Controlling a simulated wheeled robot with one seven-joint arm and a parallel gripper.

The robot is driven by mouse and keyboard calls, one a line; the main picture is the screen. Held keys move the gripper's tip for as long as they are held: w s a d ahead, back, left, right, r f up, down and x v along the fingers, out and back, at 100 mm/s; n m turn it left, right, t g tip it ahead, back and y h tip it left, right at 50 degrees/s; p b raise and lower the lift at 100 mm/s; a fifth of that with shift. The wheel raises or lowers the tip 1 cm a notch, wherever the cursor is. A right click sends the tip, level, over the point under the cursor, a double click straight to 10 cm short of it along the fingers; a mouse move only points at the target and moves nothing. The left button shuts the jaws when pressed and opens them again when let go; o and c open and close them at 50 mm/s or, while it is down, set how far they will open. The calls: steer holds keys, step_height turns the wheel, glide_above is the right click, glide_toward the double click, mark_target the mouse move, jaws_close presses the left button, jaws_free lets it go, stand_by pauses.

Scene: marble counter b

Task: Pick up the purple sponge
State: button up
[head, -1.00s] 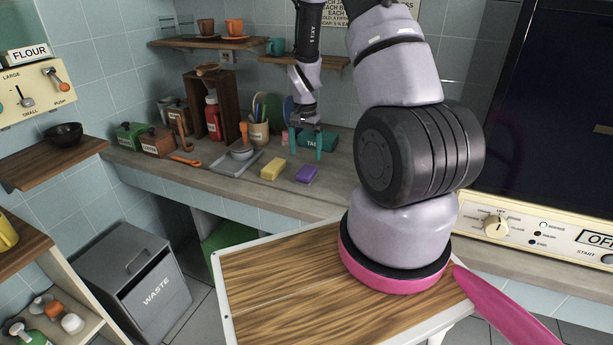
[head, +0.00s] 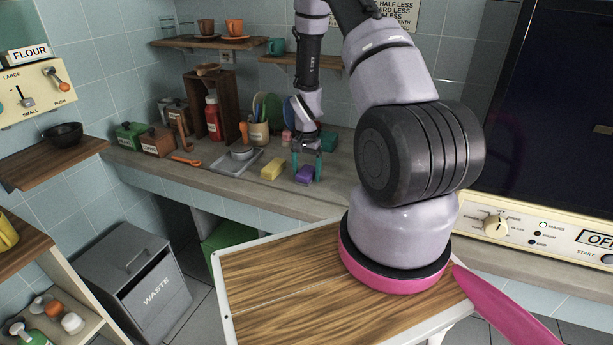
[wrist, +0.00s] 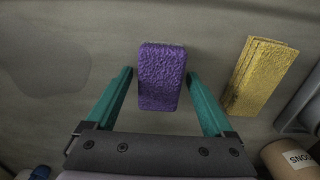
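The purple sponge (head: 305,174) lies on the counter, right of the yellow sponge (head: 272,169). My gripper (head: 306,175) is low over the purple sponge, pointing down, its teal fingers apart on either side of it. In the wrist view the purple sponge (wrist: 161,77) lies between the two open fingers of my gripper (wrist: 158,78), with a gap on each side. The near end of the sponge reaches in between the fingers, and its far end extends past the tips. I cannot tell the fingers' exact height above the counter.
The yellow sponge (wrist: 259,75) lies close to the right finger in the wrist view. A grey tray (head: 236,164) is further left. The counter front of the sponges is clear.

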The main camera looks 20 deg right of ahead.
mark_target(307, 170)
steer(key=c, duration=1.1)
steer(key=shift+r, duration=0.1)
step_height(307, 170, up, 10)
steer(key=shift+f, duration=0.1)
